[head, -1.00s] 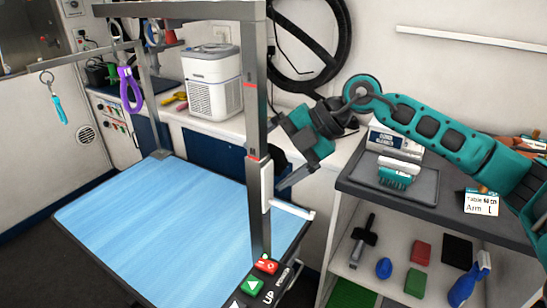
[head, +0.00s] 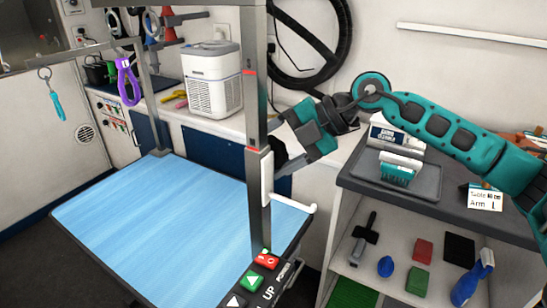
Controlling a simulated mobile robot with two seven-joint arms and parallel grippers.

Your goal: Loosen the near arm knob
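The near arm is a grey upright post (head: 255,105) at the near right edge of the blue-topped grooming table (head: 165,225). A white clamp block (head: 267,180) sits on the post, with a white handle-like knob (head: 298,204) sticking out to the right. My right gripper (head: 275,148) is just right of the post, above the knob and apart from it. The post may hide part of the fingertips. My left gripper is not in view.
A control panel (head: 258,283) with red and green buttons lies at the table's near corner. A grey shelf unit (head: 350,180) with a tray (head: 425,185) stands right, below my arm. A white boxy appliance (head: 212,85) and hanging purple loop (head: 128,85) are behind.

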